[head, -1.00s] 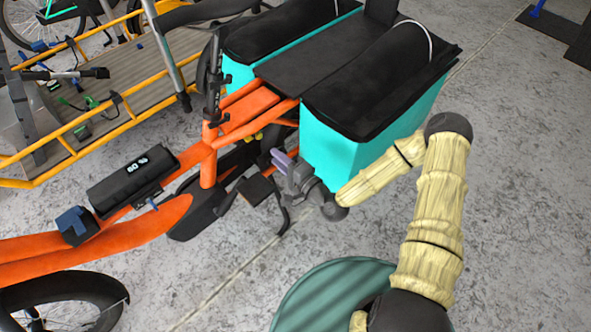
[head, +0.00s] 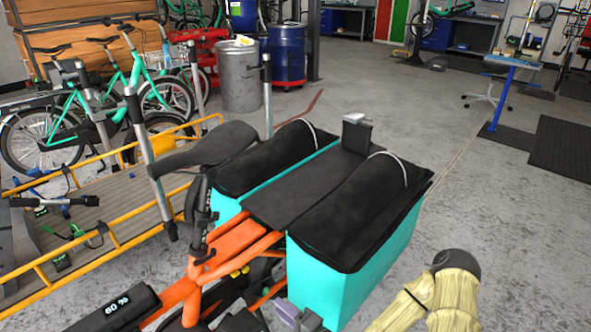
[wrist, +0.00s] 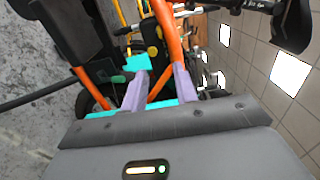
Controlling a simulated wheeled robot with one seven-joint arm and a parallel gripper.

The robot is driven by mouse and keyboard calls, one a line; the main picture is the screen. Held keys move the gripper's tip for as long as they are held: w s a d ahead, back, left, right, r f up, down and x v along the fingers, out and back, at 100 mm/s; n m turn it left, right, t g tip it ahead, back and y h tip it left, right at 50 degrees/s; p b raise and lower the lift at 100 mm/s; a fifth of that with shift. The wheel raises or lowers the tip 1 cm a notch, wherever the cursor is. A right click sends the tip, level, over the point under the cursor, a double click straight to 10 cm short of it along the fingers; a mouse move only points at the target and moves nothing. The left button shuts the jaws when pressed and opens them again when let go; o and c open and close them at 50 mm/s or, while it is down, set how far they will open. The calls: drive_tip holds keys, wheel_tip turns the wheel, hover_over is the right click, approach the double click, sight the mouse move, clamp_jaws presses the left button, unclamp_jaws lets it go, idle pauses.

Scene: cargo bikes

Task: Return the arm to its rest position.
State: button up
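My arm's pale yellow, wood-textured links show at the lower right of the head view. My gripper (head: 297,317) shows at the bottom edge, beside the near lower corner of the turquoise bag (head: 354,281) on the orange cargo bike (head: 232,253). In the wrist view, the two purple fingers of my gripper (wrist: 160,73) stand apart, with orange bike tubes visible beyond the gap. I see nothing held between them. A small turquoise patch (wrist: 137,62) shows by the left fingertip; I cannot tell what it belongs to.
A yellow-railed cargo bike (head: 103,219) stands to the left. Green bikes (head: 150,90), a metal drum (head: 238,75) and a blue barrel (head: 287,57) are behind. A blue stand (head: 503,95) is at the far right. The grey floor (head: 500,215) right of the bags is mostly clear.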

drive_tip(key=d+f+n+g+h, duration=0.2)
drive_tip(key=d+n+g+h, duration=0.5)
drive_tip(key=d+n, duration=0.1)
drive_tip(key=s+d+r+n+g+h, duration=0.1)
drive_tip(key=s+d+r+h, duration=0.2)
drive_tip(key=d+r+h, duration=0.55)
drive_tip(key=s+d+r+g+y+p, duration=0.1)
drive_tip(key=s+d+r, duration=0.1)
drive_tip(key=s+r, duration=0.3)
drive_tip(key=s+d+r+y, duration=0.1)
drive_tip(key=s+r, duration=0.1)
drive_tip(key=r, duration=0.4)
drive_tip(key=w+p+v, duration=0.2)
drive_tip(key=p+v, duration=0.9)
drive_tip(key=p, duration=0.1)
drive_tip(key=w+r+p+v, duration=0.1)
drive_tip(key=w+p+v, duration=0.2)
drive_tip(key=p+v, duration=0.8)
drive_tip(key=w+a+p+v, duration=0.1)
drive_tip(key=w+p+v, duration=0.1)
drive_tip(key=p+v, duration=1)
drive_tip(key=shift+w+d+r+m+p, duration=0.15)
drive_tip(key=shift+w+r+m+p, duration=0.25)
drive_tip(key=shift+r, duration=0.45)
